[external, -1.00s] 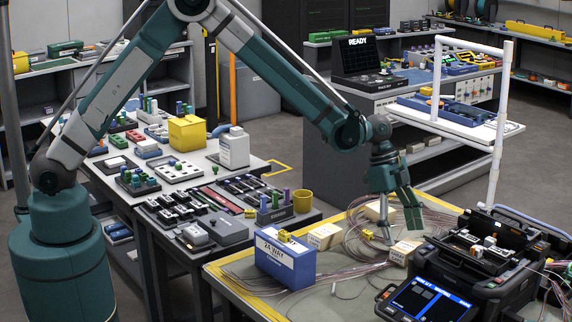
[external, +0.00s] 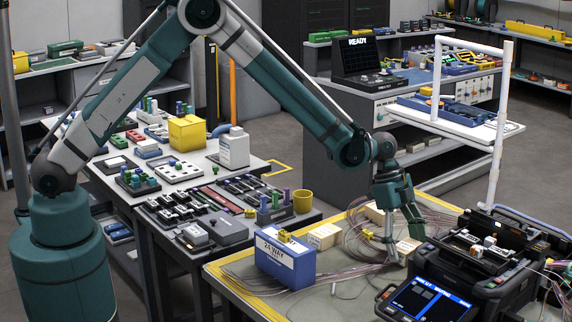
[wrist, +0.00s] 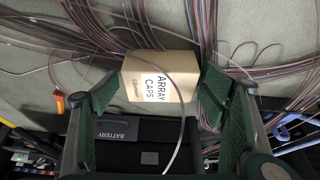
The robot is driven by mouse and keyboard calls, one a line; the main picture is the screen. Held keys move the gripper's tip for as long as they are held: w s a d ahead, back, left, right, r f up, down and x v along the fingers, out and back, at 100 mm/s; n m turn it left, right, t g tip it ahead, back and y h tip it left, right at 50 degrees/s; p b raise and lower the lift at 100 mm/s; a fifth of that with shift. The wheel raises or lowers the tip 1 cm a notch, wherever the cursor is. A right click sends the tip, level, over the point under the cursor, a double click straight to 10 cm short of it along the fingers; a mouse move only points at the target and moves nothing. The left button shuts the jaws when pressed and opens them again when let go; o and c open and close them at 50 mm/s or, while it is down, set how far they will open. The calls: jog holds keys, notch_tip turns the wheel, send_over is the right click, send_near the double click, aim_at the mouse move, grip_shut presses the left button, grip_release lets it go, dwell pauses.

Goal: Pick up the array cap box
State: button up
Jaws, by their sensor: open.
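The array cap box is a small tan carton with a white label reading "ARRAY CAPS", seen in the wrist view (wrist: 158,66). In the external view the box (external: 402,250) sits on the bench just left of the black splicer, partly hidden by my gripper. My gripper (external: 404,232) is open and low over the box, pointing down. In the wrist view its green finger pads (wrist: 158,92) stand on the left and right of the box. I cannot tell whether either pad touches it.
The black splicer (external: 470,262) with a lit screen stands close on the right. Thin loose fibres (wrist: 85,25) coil around and past the box, one crossing its front. A blue-and-white 24-way box (external: 286,262) and another tan carton (external: 324,236) stand to the left.

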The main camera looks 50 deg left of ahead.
aim_at(407, 245)
jog(key=shift+c, duration=0.5)
jog(key=c, duration=0.9)
jog(key=shift+r, duration=0.1)
jog(key=shift+r+p, duration=0.6)
jog(key=shift+r, duration=4.3)
